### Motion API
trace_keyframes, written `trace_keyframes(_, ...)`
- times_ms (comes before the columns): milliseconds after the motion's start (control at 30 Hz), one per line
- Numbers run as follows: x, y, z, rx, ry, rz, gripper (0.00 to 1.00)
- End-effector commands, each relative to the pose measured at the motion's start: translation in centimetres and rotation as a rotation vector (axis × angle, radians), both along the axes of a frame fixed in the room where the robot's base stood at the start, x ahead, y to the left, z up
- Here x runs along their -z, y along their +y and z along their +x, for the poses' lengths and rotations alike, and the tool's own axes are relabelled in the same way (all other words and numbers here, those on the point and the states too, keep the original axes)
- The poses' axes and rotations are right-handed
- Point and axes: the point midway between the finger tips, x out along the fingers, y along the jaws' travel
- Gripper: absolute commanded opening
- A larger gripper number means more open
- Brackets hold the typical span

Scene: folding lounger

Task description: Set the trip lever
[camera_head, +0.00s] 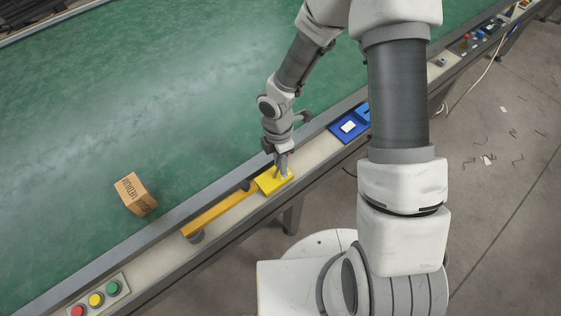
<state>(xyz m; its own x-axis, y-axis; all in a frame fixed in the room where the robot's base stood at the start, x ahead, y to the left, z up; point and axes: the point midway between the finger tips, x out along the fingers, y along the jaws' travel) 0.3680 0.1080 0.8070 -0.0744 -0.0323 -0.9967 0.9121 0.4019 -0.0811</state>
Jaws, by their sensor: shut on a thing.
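The trip lever (218,213) is an orange-yellow bar lying along the pale side rail of the conveyor. A dark knob shows beside the bar near this end. My gripper (282,169) points down at the yellow piece and is shut on it. The fingertips are small here, and the exact contact is hard to see.
The green conveyor belt (120,100) fills the left, with a cardboard box (136,194) on it. A button panel (97,298) with red, yellow and green buttons is at the lower left. A blue tray (345,130) lies farther up the rail. Scraps litter the floor at right.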

Motion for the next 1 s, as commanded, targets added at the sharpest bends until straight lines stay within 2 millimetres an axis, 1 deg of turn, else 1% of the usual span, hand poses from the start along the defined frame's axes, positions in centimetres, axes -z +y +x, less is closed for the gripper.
trace_keyframes(667, 0.01, 0.05, 0.06, -0.001, -0.006, -0.005, 0.00)
trace_keyframes(1000, 0.31, 0.72, -0.26, -0.007, -0.077, -0.103, 0.00)
